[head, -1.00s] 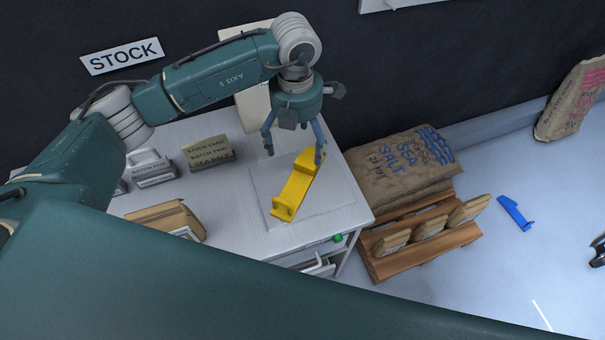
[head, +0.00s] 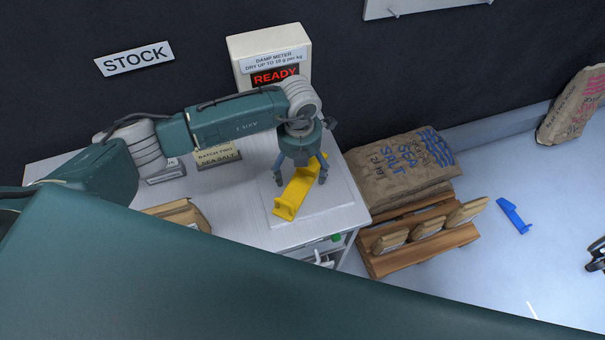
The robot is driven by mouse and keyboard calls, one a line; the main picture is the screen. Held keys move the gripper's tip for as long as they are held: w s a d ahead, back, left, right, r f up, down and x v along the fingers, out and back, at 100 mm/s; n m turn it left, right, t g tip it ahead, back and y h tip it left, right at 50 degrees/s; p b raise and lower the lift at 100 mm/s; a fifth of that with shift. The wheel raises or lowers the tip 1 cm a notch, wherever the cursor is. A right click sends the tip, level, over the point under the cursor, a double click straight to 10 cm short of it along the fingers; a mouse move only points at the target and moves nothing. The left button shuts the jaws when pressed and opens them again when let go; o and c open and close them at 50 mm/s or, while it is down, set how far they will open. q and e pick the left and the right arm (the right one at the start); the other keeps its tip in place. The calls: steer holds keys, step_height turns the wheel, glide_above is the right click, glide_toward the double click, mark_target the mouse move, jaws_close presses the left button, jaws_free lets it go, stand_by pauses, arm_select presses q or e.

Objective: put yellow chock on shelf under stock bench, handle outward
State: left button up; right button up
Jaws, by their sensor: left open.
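The yellow chock (head: 294,193) lies on a pale mat or plate (head: 338,200) at the right end of the white stock bench (head: 232,217). My left gripper (head: 300,181) points down over the chock, open, with its fingers on either side of the chock's body. I cannot tell whether the fingers touch it. The gripper hides part of the chock. The shelf under the bench shows only in part at the bench's right end, where something green (head: 335,238) and white parts are visible.
A damp meter (head: 268,48) reading READY stands at the bench's back. A stock card (head: 218,157) and a brown open box (head: 178,214) are on the bench. A sea salt sack (head: 401,166) lies on a wooden pallet right of the bench. A blue chock-like piece (head: 514,214) lies on the floor.

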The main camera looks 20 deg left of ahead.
mark_target(300, 175)
arm_select(q)
steer(key=shift+w+f, duration=0.1)
steer(key=shift+f, duration=0.7)
steer(key=c, duration=1.7)
steer(key=shift+o, duration=0.2)
steer(key=shift+r, duration=0.45)
step_height(300, 175, up, 18)
steer(key=b, duration=0.5)
steer(key=s+a+m, duration=0.1)
steer(key=s+m, duration=0.3)
steer(key=m, duration=0.7)
steer(key=s+a+m+b, duration=0.1)
steer(key=s+m, duration=0.3)
steer(key=m, duration=0.7)
steer(key=s+a+m, duration=0.3)
steer(key=s+m, duration=0.1)
steer(key=m, duration=0.7)
steer(key=shift+s+a+r+m+b, duration=0.25)
steer(key=shift+r+m+b, duration=0.1)
steer(key=shift+m+b, duration=0.05)
